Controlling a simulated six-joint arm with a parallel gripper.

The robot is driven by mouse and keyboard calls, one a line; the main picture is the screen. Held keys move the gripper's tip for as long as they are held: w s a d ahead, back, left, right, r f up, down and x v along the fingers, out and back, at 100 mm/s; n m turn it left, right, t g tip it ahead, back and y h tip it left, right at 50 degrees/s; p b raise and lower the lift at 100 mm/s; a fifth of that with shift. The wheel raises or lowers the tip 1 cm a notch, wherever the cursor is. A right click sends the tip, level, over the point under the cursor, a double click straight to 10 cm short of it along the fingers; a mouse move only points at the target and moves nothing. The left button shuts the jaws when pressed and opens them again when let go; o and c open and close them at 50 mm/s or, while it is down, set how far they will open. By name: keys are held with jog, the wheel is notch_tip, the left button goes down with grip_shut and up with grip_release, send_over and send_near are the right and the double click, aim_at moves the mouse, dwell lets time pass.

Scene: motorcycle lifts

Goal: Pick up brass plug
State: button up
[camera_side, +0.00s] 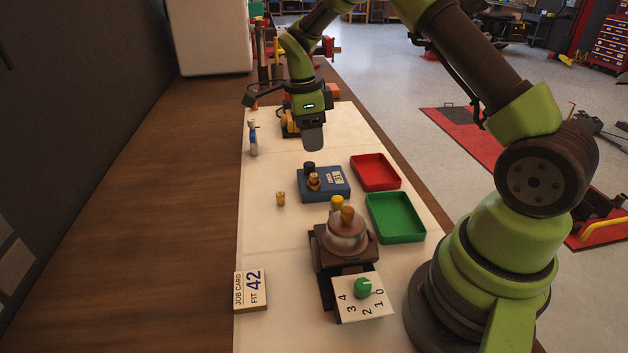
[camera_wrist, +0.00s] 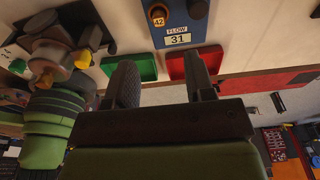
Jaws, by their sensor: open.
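A small brass plug (camera_side: 280,198) stands on the pale mat, left of a blue block (camera_side: 325,184). A second brass plug (camera_side: 314,181) sits upright on that block, beside a dark knob (camera_side: 309,167). In the wrist view this plug (camera_wrist: 157,16) carries the number 42, and the blue block (camera_wrist: 180,28) has a label reading FLOW 31. My gripper (camera_side: 313,140) hangs above the mat, beyond the block in the side view. In the wrist view my gripper (camera_wrist: 162,72) has its fingers apart with nothing between them.
A red tray (camera_side: 376,172) and a green tray (camera_side: 396,217) lie right of the block. A dark fixture (camera_side: 345,240) with yellow and brass tops stands in front, beside a green dial (camera_side: 363,288). A job card (camera_side: 250,290) reads FIT 42. The mat's left side is mostly clear.

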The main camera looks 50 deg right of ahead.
aim_at(314, 175)
jog(key=f, duration=0.9)
jog(key=shift+s+d+f, duration=0.1)
jog(key=shift+s+d, duration=0.1)
grip_shut()
